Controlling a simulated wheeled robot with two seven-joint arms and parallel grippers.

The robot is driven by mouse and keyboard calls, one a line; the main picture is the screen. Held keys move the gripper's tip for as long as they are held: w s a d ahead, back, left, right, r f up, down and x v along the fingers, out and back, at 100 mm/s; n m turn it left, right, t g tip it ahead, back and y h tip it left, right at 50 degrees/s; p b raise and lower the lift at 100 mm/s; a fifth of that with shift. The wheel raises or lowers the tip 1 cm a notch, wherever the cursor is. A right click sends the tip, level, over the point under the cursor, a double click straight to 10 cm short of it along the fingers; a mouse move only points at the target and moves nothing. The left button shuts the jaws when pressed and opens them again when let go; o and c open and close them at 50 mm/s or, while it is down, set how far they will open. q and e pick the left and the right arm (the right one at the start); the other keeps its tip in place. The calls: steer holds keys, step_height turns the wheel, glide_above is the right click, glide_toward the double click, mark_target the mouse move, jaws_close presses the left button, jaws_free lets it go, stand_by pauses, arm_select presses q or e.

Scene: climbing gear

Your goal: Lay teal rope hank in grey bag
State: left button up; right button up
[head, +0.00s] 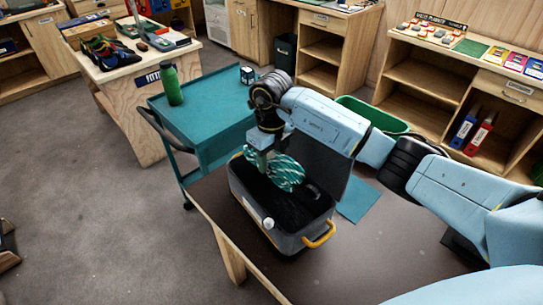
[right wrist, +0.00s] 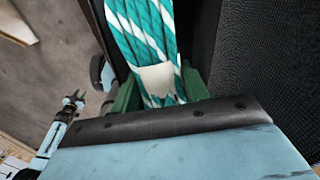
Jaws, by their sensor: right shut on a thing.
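The teal rope hank (head: 287,173), striped with white, hangs at the open mouth of the grey bag (head: 290,240). My right gripper (head: 263,158) points down above the bag and is shut on the hank. In the right wrist view the hank (right wrist: 140,35) has a pale band (right wrist: 158,77) around it near the jaws. The bag is open, with a dark inside, a raised dark lid and a yellow handle. I cannot tell whether the hank touches the bag floor. A small gripper on a light blue arm, likely my left gripper (right wrist: 74,102), shows in the right wrist view, its jaws too small to read.
The bag stands on a brown table (head: 370,265), bare in front and right of it. A teal cart (head: 215,115) with a green bottle (head: 172,86) stands behind. Wooden shelves line the back.

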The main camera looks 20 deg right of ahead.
steer(key=o, duration=1.4)
steer(key=shift+c, duration=0.2)
steer(key=shift+r, duration=0.15)
step_height(320, 180, up, 13)
steer(key=shift+r, duration=0.1)
